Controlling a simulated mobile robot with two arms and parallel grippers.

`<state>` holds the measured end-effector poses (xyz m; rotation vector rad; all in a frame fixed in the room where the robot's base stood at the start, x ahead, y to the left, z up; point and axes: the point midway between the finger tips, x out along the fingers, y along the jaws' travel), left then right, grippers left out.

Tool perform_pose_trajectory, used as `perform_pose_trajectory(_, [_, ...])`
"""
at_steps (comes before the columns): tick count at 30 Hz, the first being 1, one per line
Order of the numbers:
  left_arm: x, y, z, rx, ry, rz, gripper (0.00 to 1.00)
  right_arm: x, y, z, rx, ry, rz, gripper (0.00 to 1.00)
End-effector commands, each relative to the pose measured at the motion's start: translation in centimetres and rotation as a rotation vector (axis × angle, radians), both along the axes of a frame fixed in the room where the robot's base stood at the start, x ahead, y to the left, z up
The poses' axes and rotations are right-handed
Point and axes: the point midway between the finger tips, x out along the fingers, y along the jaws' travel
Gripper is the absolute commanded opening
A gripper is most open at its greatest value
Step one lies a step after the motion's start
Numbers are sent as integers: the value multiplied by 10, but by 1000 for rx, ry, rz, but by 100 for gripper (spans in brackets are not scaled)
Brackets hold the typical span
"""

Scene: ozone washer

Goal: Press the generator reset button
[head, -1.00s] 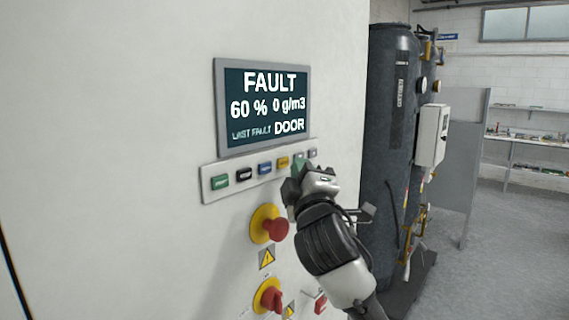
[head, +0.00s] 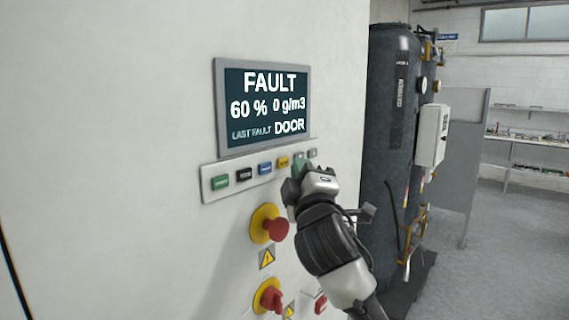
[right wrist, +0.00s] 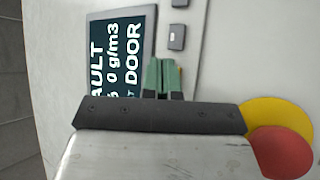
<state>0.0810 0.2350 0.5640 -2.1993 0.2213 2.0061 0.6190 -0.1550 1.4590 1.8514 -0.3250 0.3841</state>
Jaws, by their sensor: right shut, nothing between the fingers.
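A pale button strip (head: 205,190) runs under the fault display (head: 262,106) on the white cabinet. It carries a green button (head: 220,181), a black one (head: 245,173), a blue one (head: 265,168), a yellow one (head: 283,162) and a small grey one (head: 312,153) at the right end. Their labels are too small to read, so I cannot tell which is reset. My right gripper (head: 299,166) is shut and empty, its green fingertips at the strip's right part, partly covering it. In the right wrist view the fingertips (right wrist: 162,75) lie between display and strip; contact is unclear. My left gripper is out of view.
A dark tank (head: 388,130) stands to the right of the cabinet. The floor farther right is open.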

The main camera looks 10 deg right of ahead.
Motion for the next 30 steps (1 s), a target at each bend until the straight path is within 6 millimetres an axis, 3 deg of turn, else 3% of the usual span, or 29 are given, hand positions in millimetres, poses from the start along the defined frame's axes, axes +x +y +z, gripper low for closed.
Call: perform_pose_trajectory(30, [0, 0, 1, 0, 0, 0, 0, 7, 5, 0, 0, 0, 0, 0])
